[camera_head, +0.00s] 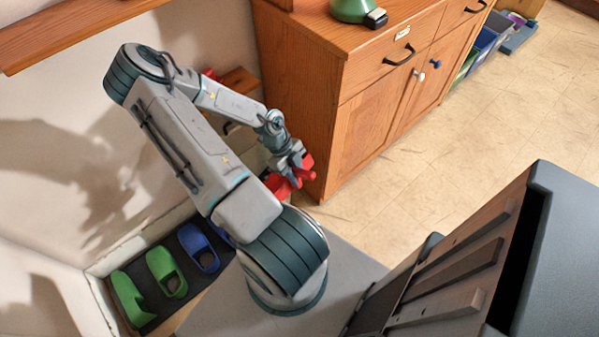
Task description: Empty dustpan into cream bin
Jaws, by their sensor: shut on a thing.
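My gripper (293,161) is at the end of my arm, in front of the wooden cabinet's near left corner. It is shut on a red thing (283,188), whose parts show below and to the right of the jaws. My arm and wrist hide much of this thing, so I cannot tell whether it is the dustpan or whether anything lies in it. I cannot make out a cream bin in this view.
The wooden cabinet (345,130) stands just behind my gripper, with a green object (352,10) on top. Green and blue shoes (165,270) lie on a dark mat at lower left. Several coloured bins (485,42) stand at upper right. The tiled floor (480,130) is clear.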

